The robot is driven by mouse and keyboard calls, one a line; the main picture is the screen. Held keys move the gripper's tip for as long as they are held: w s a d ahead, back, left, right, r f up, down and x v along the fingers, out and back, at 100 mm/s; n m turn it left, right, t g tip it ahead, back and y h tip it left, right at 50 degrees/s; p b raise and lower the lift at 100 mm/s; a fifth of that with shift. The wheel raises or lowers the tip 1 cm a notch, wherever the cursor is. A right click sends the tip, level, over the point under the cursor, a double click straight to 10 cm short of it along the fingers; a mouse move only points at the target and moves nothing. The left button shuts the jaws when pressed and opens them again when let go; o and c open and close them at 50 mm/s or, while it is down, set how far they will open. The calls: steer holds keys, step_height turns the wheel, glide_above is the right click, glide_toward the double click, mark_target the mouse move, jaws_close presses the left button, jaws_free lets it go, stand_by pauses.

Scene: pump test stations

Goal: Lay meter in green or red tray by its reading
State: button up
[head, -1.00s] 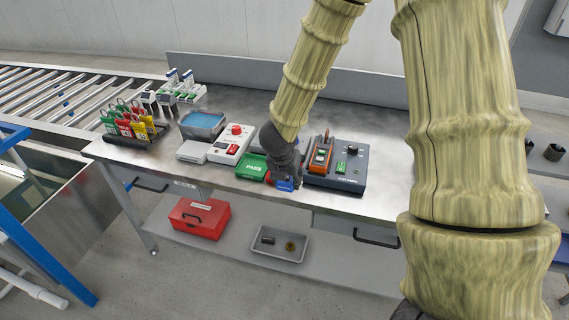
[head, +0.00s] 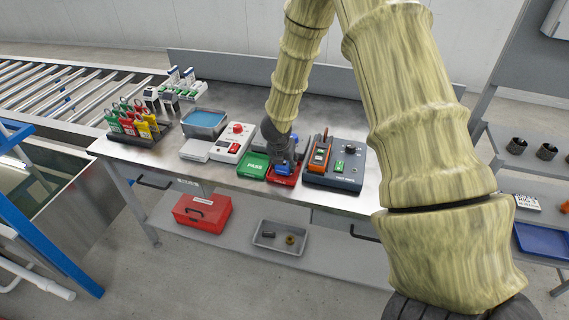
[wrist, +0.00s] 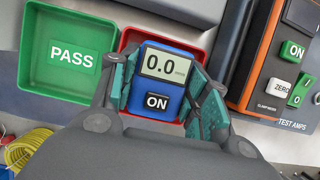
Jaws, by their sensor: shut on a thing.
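The blue meter (wrist: 172,98) is held face up in my gripper (wrist: 163,88), a finger on each side of it. Its display reads 0.0 and a label below says ON; the small unit text is unclear. In the wrist view it lies over the red tray (wrist: 132,38), whose rim shows around it. I cannot tell whether it touches the tray floor. In the head view the meter (head: 281,169) is at the red tray (head: 285,181), with my gripper above it. The empty green tray (wrist: 35,95), marked PASS, is directly to the left.
A dark test station (head: 335,180) with an orange clamp meter (head: 319,155) stands close on the right. A white box with a red button (head: 231,143), a blue-lined bin (head: 204,121) and a rack of coloured tags (head: 133,126) are to the left. The bench's front edge is near.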

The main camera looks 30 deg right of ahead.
steer(key=shift+f, duration=0.45)
steer(key=shift+f, duration=0.1)
steer(key=o, duration=1.2)
steer(key=shift+c, duration=0.2)
steer(key=v, duration=1.2)
